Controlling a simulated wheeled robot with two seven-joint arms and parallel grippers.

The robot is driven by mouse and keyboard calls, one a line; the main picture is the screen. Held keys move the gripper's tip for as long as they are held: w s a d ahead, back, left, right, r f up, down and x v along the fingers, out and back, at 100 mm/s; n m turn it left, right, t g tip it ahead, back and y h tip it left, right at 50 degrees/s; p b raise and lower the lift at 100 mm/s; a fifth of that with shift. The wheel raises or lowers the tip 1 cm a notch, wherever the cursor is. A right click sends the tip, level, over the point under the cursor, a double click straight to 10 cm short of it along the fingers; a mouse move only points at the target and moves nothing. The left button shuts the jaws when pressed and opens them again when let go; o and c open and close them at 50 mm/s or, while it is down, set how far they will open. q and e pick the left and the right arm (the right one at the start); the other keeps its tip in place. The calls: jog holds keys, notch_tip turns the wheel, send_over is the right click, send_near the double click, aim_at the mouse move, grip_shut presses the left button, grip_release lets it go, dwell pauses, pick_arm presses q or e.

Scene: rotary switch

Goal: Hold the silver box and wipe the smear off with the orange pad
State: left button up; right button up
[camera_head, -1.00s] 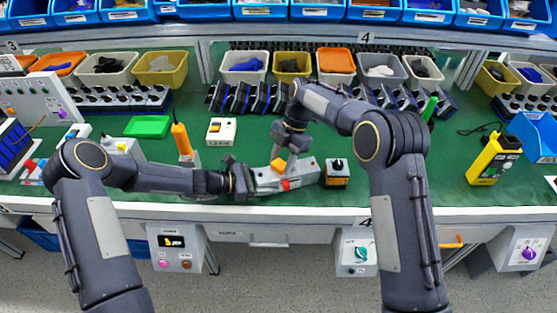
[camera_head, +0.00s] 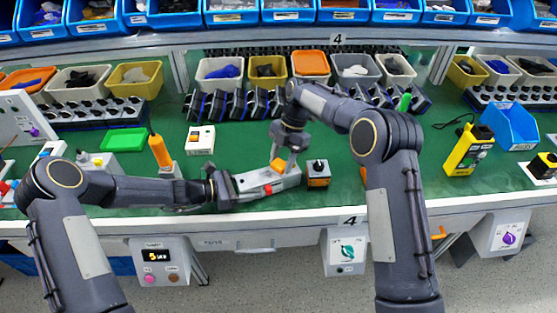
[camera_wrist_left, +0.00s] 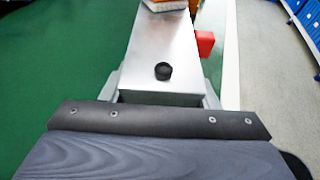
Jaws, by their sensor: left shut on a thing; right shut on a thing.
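The silver box (camera_head: 252,183) lies lengthwise near the bench's front edge. My left gripper (camera_head: 232,187) is shut on its left end. In the left wrist view the box (camera_wrist_left: 155,45) has a black knob (camera_wrist_left: 163,71) on top, between the gripper's fingers (camera_wrist_left: 163,95), and a red part (camera_wrist_left: 204,43) on its right side. My right gripper (camera_head: 285,152) is shut on the orange pad (camera_head: 278,164), over the right half of the box top. The pad's pale underside shows at the top edge of the wrist view (camera_wrist_left: 166,4) and seems to touch the box. I cannot see a smear.
An orange-and-black rotary switch box (camera_head: 318,175) stands close to the right of the silver box. An orange-handled tool (camera_head: 160,152), a white switch box (camera_head: 200,140) and a green tray (camera_head: 123,140) lie to the left. Bins stand behind. The green bench between is partly clear.

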pick_arm(q)
jog(key=shift+d+r, duration=0.1)
pick_arm(e)
jog(key=shift+s+a, duration=0.35)
jog(key=shift+a, duration=0.75)
jog(key=shift+s+a, duration=0.3)
jog(key=shift+a, duration=0.8)
jog(key=shift+s+a, duration=0.35)
jog(key=shift+a, duration=0.75)
jog(key=shift+r, duration=3)
notch_tip(320, 180, up, 3)
pick_arm(q)
jog(key=o, duration=1.1)
